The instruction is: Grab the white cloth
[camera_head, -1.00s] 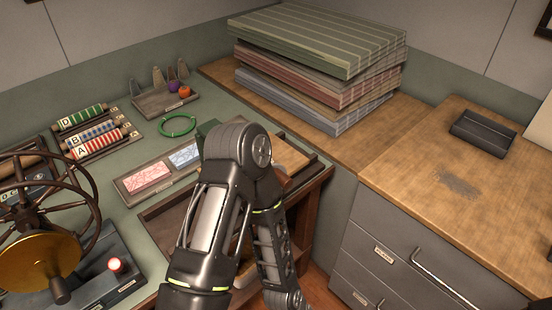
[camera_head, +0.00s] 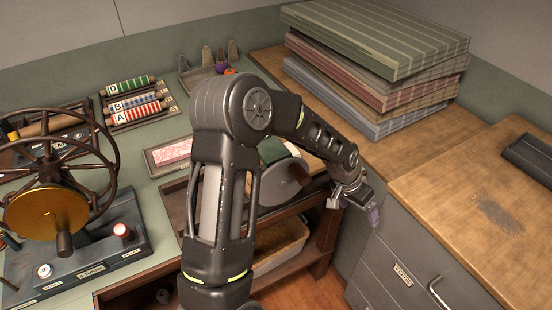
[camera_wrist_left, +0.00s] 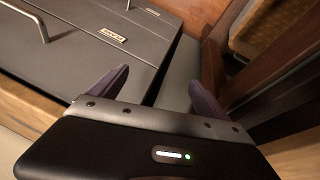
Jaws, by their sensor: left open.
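I cannot make out a white cloth in either view. My left gripper (camera_head: 362,203) is at the end of my bent left arm, to the right of the green workbench and in front of the grey drawer cabinet. In the left wrist view its two purple fingers (camera_wrist_left: 158,88) are spread apart with nothing between them. Beyond them are the drawer fronts and a dark gap beside dark wood. My arm hides part of the workbench. My right gripper is not in view.
Striped green, red and blue slabs (camera_head: 385,40) are stacked on the wooden counter. The grey drawer cabinet (camera_head: 385,262) stands at the right. A tan bin (camera_head: 285,245) sits on a shelf under the workbench. A spoked wheel device (camera_head: 60,190) stands at left.

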